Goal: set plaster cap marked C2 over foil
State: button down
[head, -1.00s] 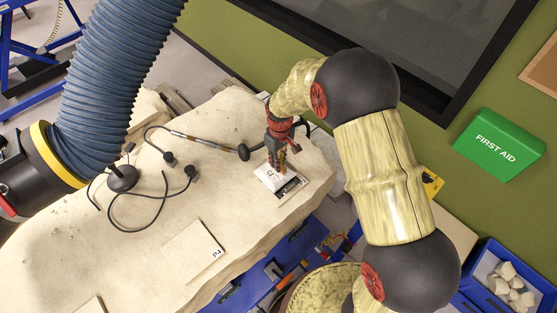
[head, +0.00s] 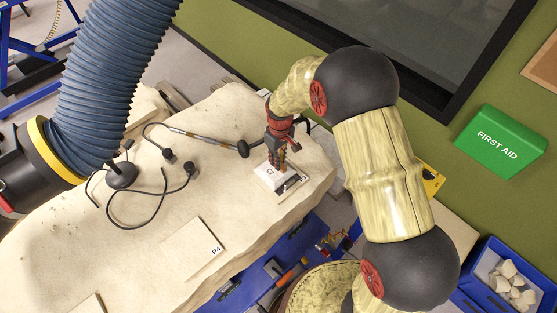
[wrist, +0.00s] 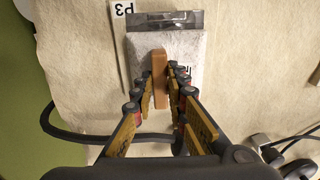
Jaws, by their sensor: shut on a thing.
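My gripper (head: 278,160) points down at the far right part of the pale rock slab. It is shut on the upright brown tab of a white plaster cap (head: 267,179). The tab (wrist: 160,75) stands between the fingertips (wrist: 163,85) in the wrist view. The cap (wrist: 190,50) has a small dark marking, which looks like C2 in the head view. A grey, shiny strip that looks like foil (wrist: 165,20) shows beyond the cap's far edge; the cap hides the rest. I cannot tell whether the cap touches what is below it.
A plate marked P4 (head: 195,248) lies nearer on the slab (head: 130,265). Black cables and a lamp base (head: 122,176) lie to the left, under a blue hose (head: 105,80). The slab's right edge is close.

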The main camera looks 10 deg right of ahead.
jog(key=c, duration=1.7)
grip_release()
notch_tip(320, 180, up, 12)
jog(key=shift+w+d+f, duration=0.1)
jog(key=shift+d, duration=0.05)
jog(key=s+d+m+t+b, duration=0.2)
jog(key=s+d+b, duration=0.1)
jog(key=s+b, duration=0.4)
jog(key=s+d+m+t+b, duration=0.1)
jog(key=s+d+m+b, duration=0.1)
jog(key=s+b, duration=0.5)
jog(key=s+d+m+t+b, duration=0.2)
jog(key=s+d+b, duration=0.2)
jog(key=s, duration=0.9)
jog(key=shift+d+r+m+t+b, duration=0.3)
jog(key=shift+d+m+b, duration=0.1)
jog(key=shift+b, duration=1.1)
